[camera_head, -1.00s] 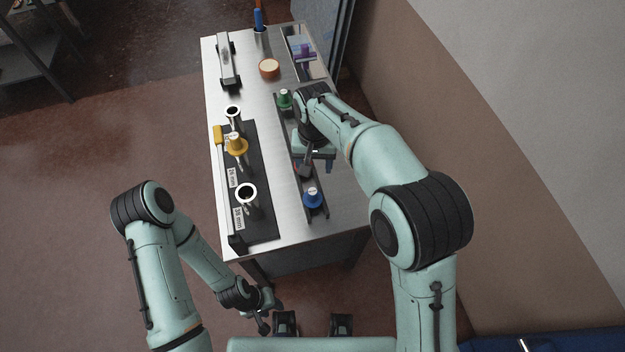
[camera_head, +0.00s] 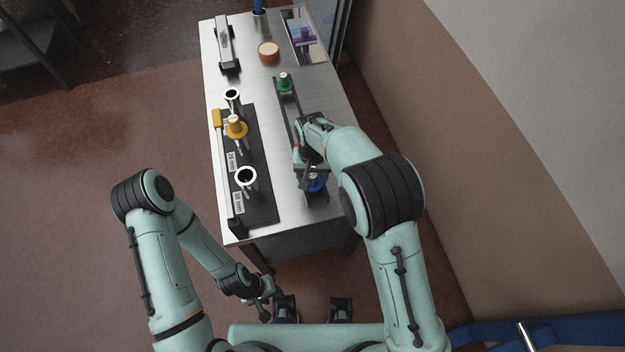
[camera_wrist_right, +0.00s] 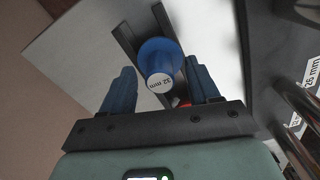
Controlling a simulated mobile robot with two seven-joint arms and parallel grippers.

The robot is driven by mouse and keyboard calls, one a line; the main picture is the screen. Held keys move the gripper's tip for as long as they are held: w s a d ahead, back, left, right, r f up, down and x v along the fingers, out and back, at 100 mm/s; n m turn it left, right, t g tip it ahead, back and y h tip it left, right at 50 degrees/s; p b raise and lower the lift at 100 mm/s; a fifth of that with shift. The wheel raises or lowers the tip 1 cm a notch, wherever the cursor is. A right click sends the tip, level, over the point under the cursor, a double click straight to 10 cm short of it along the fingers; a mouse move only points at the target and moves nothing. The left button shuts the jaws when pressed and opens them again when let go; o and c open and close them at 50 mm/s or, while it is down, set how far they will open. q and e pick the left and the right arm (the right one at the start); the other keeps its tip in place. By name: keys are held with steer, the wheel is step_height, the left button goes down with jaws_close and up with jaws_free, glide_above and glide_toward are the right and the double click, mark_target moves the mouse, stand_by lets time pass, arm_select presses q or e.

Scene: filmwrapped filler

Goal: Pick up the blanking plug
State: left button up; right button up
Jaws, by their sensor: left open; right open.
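A blue plug (camera_head: 317,184) with a round flange stands at the near end of a dark rail (camera_head: 285,100) on the bench. In the right wrist view the blue plug (camera_wrist_right: 158,50) shows a white end marked 32 mm. My right gripper (camera_head: 310,174) is above it, open, with the plug between its two fingers in the picture; contact cannot be told. A green plug (camera_head: 284,84) stands at the rail's far end. A yellow plug (camera_head: 236,127) sits among white-rimmed tubes (camera_head: 246,176) on a dark labelled base. My left gripper (camera_head: 264,302) is open, below the bench's near edge.
The metal bench (camera_head: 285,222) has free room at its near end. Farther back are an orange-sided round container (camera_head: 268,52), a dark-ended tool (camera_head: 225,45) and a tray (camera_head: 313,50) with purple items. A yellow-handled tool (camera_head: 217,120) lies along the left edge.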

jaws_close()
